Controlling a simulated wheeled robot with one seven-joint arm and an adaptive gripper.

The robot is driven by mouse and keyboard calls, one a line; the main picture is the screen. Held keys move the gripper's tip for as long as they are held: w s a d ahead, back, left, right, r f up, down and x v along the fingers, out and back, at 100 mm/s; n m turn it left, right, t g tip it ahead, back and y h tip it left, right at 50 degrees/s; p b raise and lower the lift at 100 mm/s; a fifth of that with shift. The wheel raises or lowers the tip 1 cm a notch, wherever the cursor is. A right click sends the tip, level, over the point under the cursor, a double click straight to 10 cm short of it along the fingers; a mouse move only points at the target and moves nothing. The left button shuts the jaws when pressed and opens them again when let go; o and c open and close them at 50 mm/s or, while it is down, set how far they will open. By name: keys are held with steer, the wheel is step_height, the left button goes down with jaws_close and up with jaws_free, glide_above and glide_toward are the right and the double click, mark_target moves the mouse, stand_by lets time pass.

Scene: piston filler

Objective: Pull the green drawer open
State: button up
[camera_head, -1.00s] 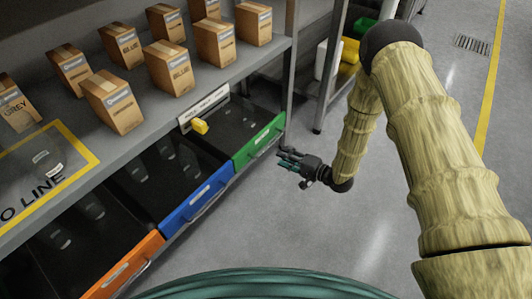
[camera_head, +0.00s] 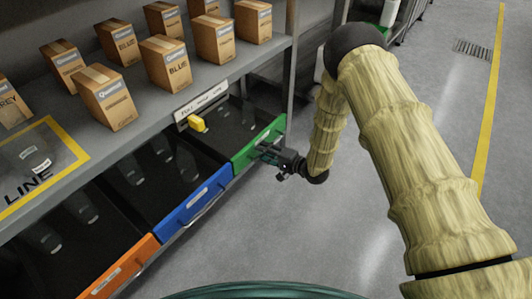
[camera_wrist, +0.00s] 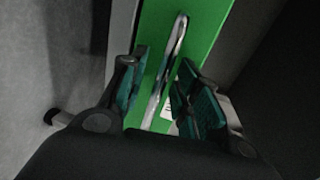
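The green drawer (camera_head: 245,153) is at the right end of a row of drawers under the shelf. Its green front (camera_wrist: 205,25) fills the upper middle of the wrist view, with a silver bar handle (camera_wrist: 165,70) on it. My gripper (camera_head: 266,154) is at the drawer front. In the wrist view my gripper (camera_wrist: 160,90) is open, with one teal-padded finger on each side of the handle and gaps between pads and bar. A white label behind the right finger is partly hidden.
A blue drawer (camera_head: 200,200) and an orange drawer (camera_head: 120,270) are to the left of the green one. Several cardboard boxes (camera_head: 166,62) stand on the shelf above. A yellow block (camera_head: 198,124) sits below the shelf sign. The floor (camera_head: 260,240) in front is clear.

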jaws_close()
steer(key=shift+d, duration=0.1)
